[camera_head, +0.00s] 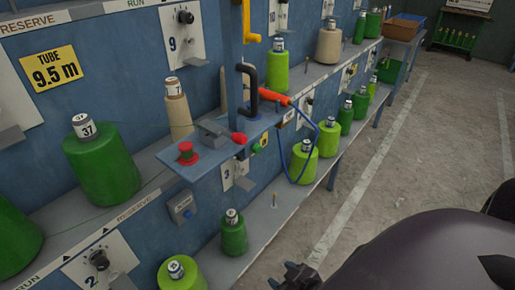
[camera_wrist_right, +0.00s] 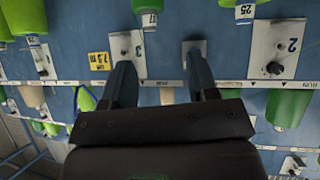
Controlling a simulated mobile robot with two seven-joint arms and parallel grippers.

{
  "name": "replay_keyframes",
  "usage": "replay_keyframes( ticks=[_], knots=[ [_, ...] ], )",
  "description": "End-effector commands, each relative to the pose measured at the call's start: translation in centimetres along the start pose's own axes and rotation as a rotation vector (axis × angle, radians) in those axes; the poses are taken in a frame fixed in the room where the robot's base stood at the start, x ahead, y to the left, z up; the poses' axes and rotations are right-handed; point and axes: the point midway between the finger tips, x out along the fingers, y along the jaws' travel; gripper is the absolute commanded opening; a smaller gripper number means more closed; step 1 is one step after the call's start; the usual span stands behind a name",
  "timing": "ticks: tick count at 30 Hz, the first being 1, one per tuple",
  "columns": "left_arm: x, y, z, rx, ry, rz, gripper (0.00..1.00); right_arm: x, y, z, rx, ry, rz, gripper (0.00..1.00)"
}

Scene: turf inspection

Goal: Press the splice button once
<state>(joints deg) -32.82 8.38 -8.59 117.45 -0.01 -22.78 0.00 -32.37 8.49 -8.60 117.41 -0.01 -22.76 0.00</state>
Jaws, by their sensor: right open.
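A red mushroom button (camera_head: 187,152) stands on the blue-grey shelf bracket of the carriage. A small green button (camera_head: 260,147) shows beyond that shelf. I cannot read which of these is labelled splice. My right gripper (camera_head: 294,277) is at the bottom of the head view, well to the right of and below these controls. In the wrist view its two dark fingers (camera_wrist_right: 161,72) are apart with nothing between them, facing the blue panel. My left gripper is not in view.
Green and tan yarn cones (camera_head: 101,163) stand on the ledges along the blue panel. Thin upright pegs (camera_head: 274,200) stand on the lower ledge. The floor (camera_head: 400,150) at right is clear.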

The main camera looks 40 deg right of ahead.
Motion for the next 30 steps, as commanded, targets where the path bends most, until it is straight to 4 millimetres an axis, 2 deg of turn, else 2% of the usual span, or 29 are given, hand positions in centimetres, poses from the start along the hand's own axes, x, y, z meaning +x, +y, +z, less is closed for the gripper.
replay_keyframes(
  ticks=[1, 10, 18, 30],
  knots=[
    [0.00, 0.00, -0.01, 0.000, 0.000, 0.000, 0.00, -0.02, 0.06, 0.01, -0.002, 0.000, 0.000, 0.46],
    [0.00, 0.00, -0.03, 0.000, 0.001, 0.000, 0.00, -0.22, 0.17, 0.27, -0.005, -0.005, 0.001, 0.00],
    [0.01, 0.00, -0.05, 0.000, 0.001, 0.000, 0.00, -0.48, 0.09, 0.69, 0.001, -0.014, 0.003, 0.00],
    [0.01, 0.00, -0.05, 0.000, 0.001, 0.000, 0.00, -0.20, -0.21, 0.22, 0.011, -0.005, 0.002, 0.00]
  ],
)
